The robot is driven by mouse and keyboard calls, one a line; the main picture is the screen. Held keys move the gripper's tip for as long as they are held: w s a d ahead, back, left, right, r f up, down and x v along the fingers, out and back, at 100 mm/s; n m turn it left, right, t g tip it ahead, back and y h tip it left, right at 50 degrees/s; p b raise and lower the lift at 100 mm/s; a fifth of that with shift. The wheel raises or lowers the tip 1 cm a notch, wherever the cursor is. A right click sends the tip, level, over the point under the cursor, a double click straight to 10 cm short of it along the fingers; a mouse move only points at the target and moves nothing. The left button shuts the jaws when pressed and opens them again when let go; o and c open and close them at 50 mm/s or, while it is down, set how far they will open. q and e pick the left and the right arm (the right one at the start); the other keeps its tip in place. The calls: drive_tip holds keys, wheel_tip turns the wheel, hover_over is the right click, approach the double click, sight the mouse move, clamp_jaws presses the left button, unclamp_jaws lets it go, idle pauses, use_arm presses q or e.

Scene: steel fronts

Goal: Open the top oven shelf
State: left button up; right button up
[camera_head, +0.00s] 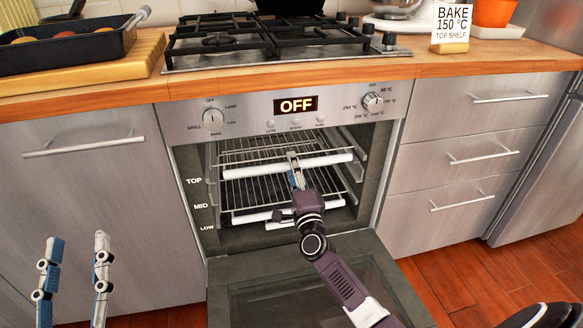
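The oven door (318,292) is folded down open. Inside, the top shelf (250,148) is a wire rack with a white front bar, level with the TOP label. My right gripper (294,168) is inside the oven at the middle of that bar, overlapping it in the picture. I cannot tell whether its fingers grip the bar. My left gripper (74,264) is at the lower left, in front of the cabinet, with its two fingers apart and empty.
A lower rack (249,215) with a white front bar lies below. A sign (451,24) on the counter reads BAKE 150 °C TOP SHELF. A dark tray (60,45) sits on a wooden board at left. Drawers (484,140) stand right.

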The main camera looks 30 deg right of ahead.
drive_tip(key=shift+w, duration=0.3)
drive_tip(key=shift+r, duration=0.1)
drive_tip(key=shift+c, duration=0.5)
clamp_jaws()
